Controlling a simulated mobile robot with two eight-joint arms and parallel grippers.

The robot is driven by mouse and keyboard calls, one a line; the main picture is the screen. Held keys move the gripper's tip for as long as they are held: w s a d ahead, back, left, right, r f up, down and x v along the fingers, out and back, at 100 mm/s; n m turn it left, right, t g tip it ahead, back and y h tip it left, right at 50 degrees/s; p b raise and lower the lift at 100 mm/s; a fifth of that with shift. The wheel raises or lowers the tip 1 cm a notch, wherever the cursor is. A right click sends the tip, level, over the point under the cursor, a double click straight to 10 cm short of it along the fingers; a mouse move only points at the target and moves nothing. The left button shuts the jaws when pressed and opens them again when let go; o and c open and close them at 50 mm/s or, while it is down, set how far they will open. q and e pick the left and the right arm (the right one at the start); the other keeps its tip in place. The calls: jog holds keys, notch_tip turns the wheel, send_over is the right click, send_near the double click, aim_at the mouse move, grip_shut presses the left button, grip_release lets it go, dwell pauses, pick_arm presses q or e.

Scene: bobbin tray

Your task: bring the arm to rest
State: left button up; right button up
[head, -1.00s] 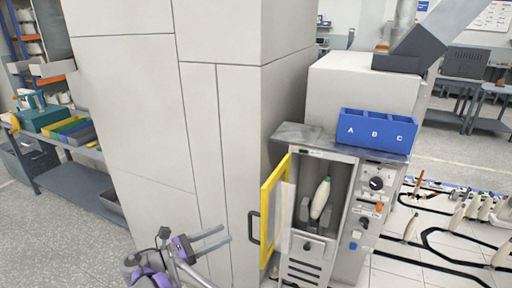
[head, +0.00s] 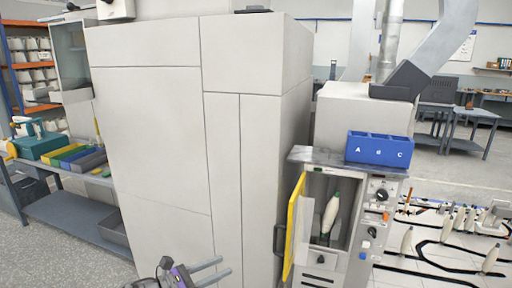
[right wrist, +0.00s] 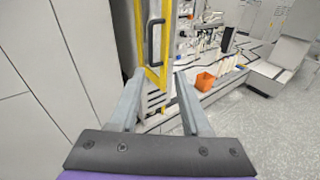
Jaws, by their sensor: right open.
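My right gripper (head: 208,270) shows at the bottom of the head view, its two grey fingers apart with nothing between them. It is in front of the tall pale cabinet, left of the open yellow-edged door (head: 294,222). In the right wrist view, the open fingers (right wrist: 160,84) point toward the door and its dark handle (right wrist: 155,42), with no clear contact. My left gripper is in neither current view.
A white bobbin (head: 331,214) with a green tip stands tilted inside the open compartment. A blue tray (head: 379,156) marked with letters sits on top of the machine. The tall pale cabinet (head: 155,140) fills the left middle. An orange bin (right wrist: 205,81) shows in the wrist view.

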jog(key=d+r+m+g+y+p, duration=0.1)
jog(key=d+m+g+y+p, duration=0.15)
jog(key=d, duration=0.95)
jog(key=s+d+m+g+y+p, duration=0.1)
jog(key=s+d+m+y, duration=0.1)
jog(key=s+d+m, duration=0.4)
jog(key=s+d+m+g+y+p, duration=0.1)
jog(key=s+d+m+g+y, duration=0.15)
jog(key=d, duration=0.45)
pick_arm(q)
notch_tip(320, 180, up, 10)
jog(key=w+p, duration=0.2)
jog(key=p, duration=0.2)
jog(key=shift+w+d+r, duration=0.15)
jog(key=shift+w+d, duration=0.1)
jog(key=shift+d, duration=0.15)
pick_arm(e)
jog(key=s+d+f+m+y, duration=0.1)
jog(key=s+m+y, duration=0.1)
jog(key=s+m, duration=0.2)
jog(key=s+d+f+m+t+y, duration=0.1)
jog(key=s+m+y, duration=0.1)
jog(key=s+m, duration=0.3)
jog(key=s+d+f+m+y, duration=0.1)
jog(key=s+m, duration=0.3)
jog(key=s, duration=0.7)
jog(key=shift+d+f+m+y, duration=0.35)
jog(key=shift+d+y, duration=0.15)
jog(key=shift+y, duration=0.4)
